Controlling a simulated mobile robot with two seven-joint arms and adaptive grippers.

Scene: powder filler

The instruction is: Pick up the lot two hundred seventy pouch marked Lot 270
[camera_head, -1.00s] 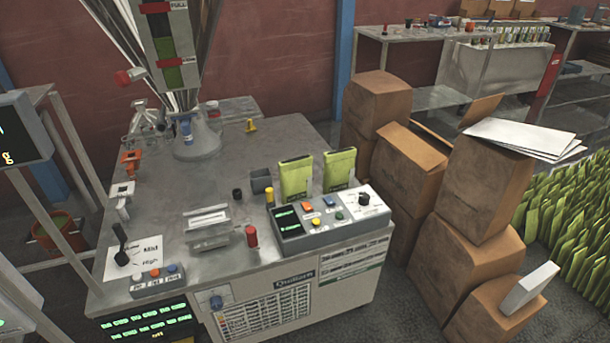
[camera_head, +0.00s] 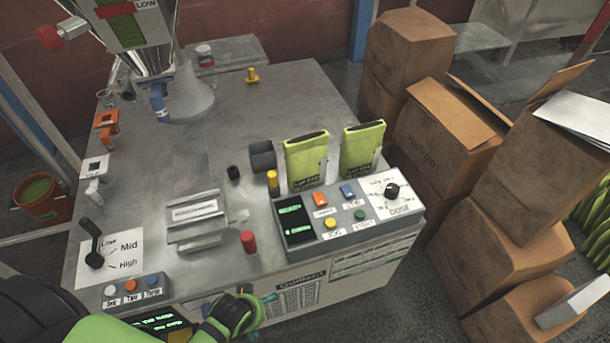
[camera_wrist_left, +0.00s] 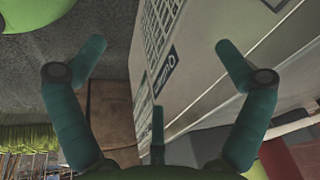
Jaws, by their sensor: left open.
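Two yellow-green pouches stand upright on the machine top behind the control box. The left pouch (camera_head: 306,162) and the right pouch (camera_head: 363,150) each carry small dark print, too small to read surely, so I cannot tell which is Lot 270. My left gripper (camera_head: 262,302) is low at the machine's front edge, below and in front of the pouches and apart from them. In the left wrist view its teal fingers (camera_wrist_left: 160,48) are spread with nothing between them, facing the machine's front panel. My right gripper is not in view.
The control box (camera_head: 345,214) with buttons and a dose knob sits just in front of the pouches. A red knob (camera_head: 249,242), a yellow-capped post (camera_head: 272,184) and a grey cup (camera_head: 262,156) stand nearby. Cardboard boxes (camera_head: 440,135) crowd the right side.

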